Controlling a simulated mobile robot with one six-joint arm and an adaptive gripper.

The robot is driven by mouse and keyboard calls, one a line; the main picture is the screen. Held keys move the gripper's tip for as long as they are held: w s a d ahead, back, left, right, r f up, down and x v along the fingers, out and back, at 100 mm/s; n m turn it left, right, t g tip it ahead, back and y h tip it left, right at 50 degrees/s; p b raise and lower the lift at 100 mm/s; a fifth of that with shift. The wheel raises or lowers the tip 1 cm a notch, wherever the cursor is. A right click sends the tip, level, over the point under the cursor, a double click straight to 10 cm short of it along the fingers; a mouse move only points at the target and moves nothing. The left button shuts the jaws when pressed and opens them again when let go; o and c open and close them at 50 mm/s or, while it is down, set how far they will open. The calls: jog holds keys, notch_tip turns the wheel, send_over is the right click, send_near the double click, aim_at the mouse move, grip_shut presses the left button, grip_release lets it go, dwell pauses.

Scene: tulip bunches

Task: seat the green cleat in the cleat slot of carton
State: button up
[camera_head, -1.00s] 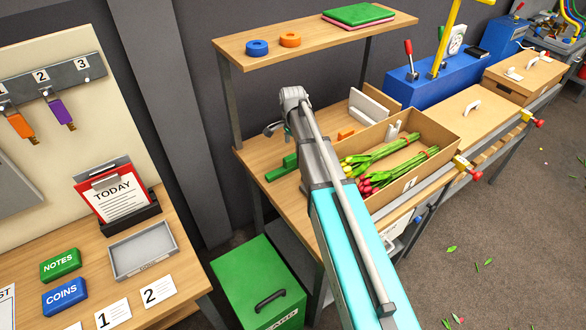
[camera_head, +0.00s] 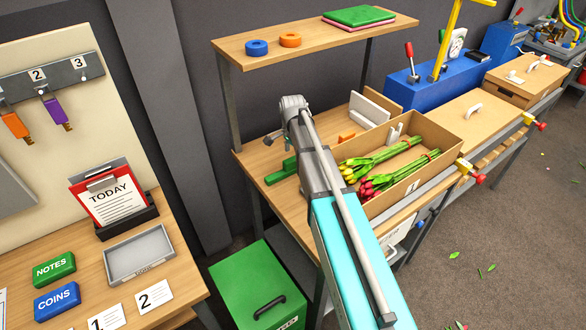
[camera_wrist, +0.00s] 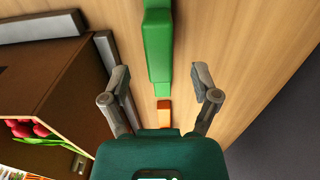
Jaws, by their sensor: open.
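The green cleat (camera_wrist: 158,45) lies on the wooden bench top, between and ahead of my gripper's fingers in the wrist view. My gripper (camera_wrist: 159,77) is open, with a finger on each side of the cleat's line; I cannot tell its height above it. In the head view the green cleat (camera_head: 281,171) shows left of my arm, which partly hides that area. The open carton (camera_head: 433,136) stands right of my arm with tulip bunches (camera_head: 385,165) inside. The carton's side (camera_wrist: 45,85) also shows at left in the wrist view. I cannot make out the cleat slot.
An orange piece (camera_wrist: 164,114) lies near my gripper's palm. White panels (camera_head: 372,106) stand behind the carton. A shelf (camera_head: 340,37) overhangs the bench's back. A closed carton (camera_head: 470,118) stands farther right. Bare bench lies right of the cleat in the wrist view.

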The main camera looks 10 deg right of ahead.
aim_at(292, 158)
jog(key=shift+f+b, duration=2.2)
jog(key=shift+f, duration=0.2)
grip_shut()
